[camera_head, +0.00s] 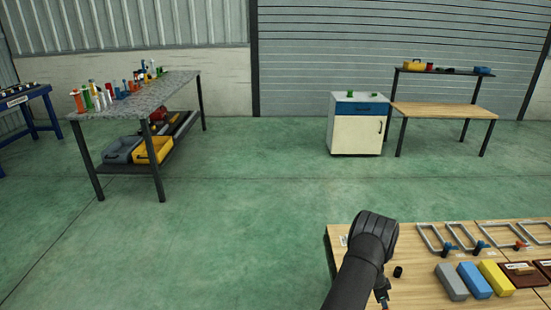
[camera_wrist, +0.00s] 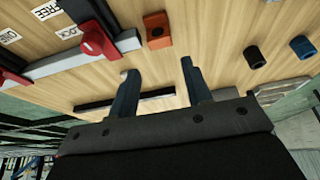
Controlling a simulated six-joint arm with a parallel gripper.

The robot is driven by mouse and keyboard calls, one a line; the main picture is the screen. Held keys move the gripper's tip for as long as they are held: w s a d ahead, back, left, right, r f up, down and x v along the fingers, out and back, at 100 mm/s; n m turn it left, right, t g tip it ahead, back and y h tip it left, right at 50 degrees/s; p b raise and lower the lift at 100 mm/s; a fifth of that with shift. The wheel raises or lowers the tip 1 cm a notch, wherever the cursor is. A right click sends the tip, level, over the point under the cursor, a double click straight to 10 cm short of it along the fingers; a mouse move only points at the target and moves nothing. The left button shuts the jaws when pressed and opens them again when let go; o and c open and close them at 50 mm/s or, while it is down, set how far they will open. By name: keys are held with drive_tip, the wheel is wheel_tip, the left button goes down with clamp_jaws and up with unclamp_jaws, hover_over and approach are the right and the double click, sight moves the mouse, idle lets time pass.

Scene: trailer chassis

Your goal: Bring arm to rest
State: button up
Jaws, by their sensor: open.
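My gripper (camera_wrist: 158,68) shows in the wrist view with its two dark fingers spread apart and nothing between them. It is over a light wooden tabletop (camera_wrist: 205,30); the gap to the wood is hard to judge. In the head view my dark arm reaches over the left end of the wooden workbench (camera_head: 418,292) at the lower right. The arm hides much of that end, and the fingers cannot be made out clearly there.
Near the fingers are an orange block with a hole (camera_wrist: 157,30), a red-handled fixture (camera_wrist: 97,40), a black cylinder (camera_wrist: 254,57) and a blue one (camera_wrist: 302,47). Grey (camera_head: 451,282), blue (camera_head: 474,280) and yellow (camera_head: 496,278) blocks lie on the workbench. The green floor (camera_head: 240,220) is open.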

drive_tip(key=x, duration=1.1)
drive_tip(key=shift+f, duration=0.35)
drive_tip(key=r, duration=0.5)
drive_tip(key=shift+s+d+r, duration=0.15)
drive_tip(key=shift+s+d, duration=0.05)
drive_tip(key=shift+s, duration=0.2)
drive_tip(key=s+d+r, duration=0.4)
drive_tip(key=s+r, duration=0.2)
drive_tip(key=s, duration=0.4)
drive_tip(key=w+a+r+n+t, duration=0.1)
drive_tip(key=w+a+r+n, duration=0.3)
drive_tip(key=a, duration=0.5)
drive_tip(key=w+a+r+n+t, duration=0.1)
drive_tip(key=w+a+r+n, duration=0.1)
drive_tip(key=w+a+r, duration=0.5)
drive_tip(key=a+r+n+t+y, duration=0.1)
drive_tip(key=a+r+n, duration=0.2)
drive_tip(key=a, duration=0.8)
drive_tip(key=s+a+r+n+t+y, duration=0.1)
drive_tip(key=a+r+n, duration=0.3)
drive_tip(key=a, duration=0.8)
drive_tip(key=shift+s+r+n+y, duration=0.2)
drive_tip(key=shift+n+y, duration=0.1)
drive_tip(key=shift+n, duration=0.1)
